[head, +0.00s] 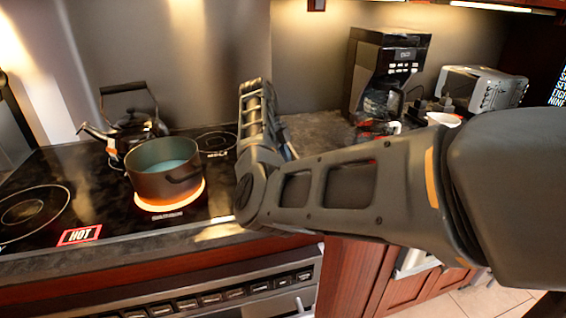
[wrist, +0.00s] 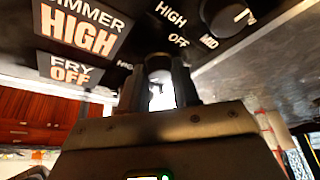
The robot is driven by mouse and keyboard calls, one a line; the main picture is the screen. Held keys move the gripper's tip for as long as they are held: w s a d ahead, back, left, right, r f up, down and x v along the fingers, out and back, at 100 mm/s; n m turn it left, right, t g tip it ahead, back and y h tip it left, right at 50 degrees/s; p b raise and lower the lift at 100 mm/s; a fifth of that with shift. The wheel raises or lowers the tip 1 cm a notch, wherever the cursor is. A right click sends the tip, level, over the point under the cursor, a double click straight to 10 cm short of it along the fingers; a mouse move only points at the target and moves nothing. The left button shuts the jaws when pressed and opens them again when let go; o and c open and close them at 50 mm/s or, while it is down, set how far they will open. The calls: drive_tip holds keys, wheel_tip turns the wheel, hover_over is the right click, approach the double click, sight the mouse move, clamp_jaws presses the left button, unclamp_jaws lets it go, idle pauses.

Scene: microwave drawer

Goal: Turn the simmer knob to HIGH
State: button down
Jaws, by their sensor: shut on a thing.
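In the wrist view my gripper (wrist: 160,82) is shut on a dark round knob (wrist: 158,63) on a black panel. The fingers hide much of this knob, so its pointer and name cannot be read. A sign above left (wrist: 80,30) reads SIMMER HIGH, its first letter cut off. A FRY OFF sign (wrist: 70,70) sits beneath it. Another black knob (wrist: 230,16) with a white mark is at the upper right, near HIGH, OFF and MID labels. In the head view my arm crosses the right side, and its fingertips cannot be made out.
A dark pot (head: 150,182) stands on a glowing burner of the black cooktop (head: 100,205). A HOT sign (head: 80,235) shows at the front left. A kettle (head: 128,128) is behind the pot. A coffee maker (head: 385,70) and a toaster (head: 480,90) stand on the right counter.

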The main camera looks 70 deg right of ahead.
drive_tip(key=shift+m, duration=0.3)
drive_tip(key=c, duration=0.8)
unclamp_jaws()
drive_tip(key=shift+r, duration=0.1)
drive_tip(key=v, duration=0.7)
drive_tip(key=shift+w+d+r+p, duration=0.1)
drive_tip(key=shift+w+r+p, duration=0.05)
drive_tip(key=shift+r+p, duration=0.2)
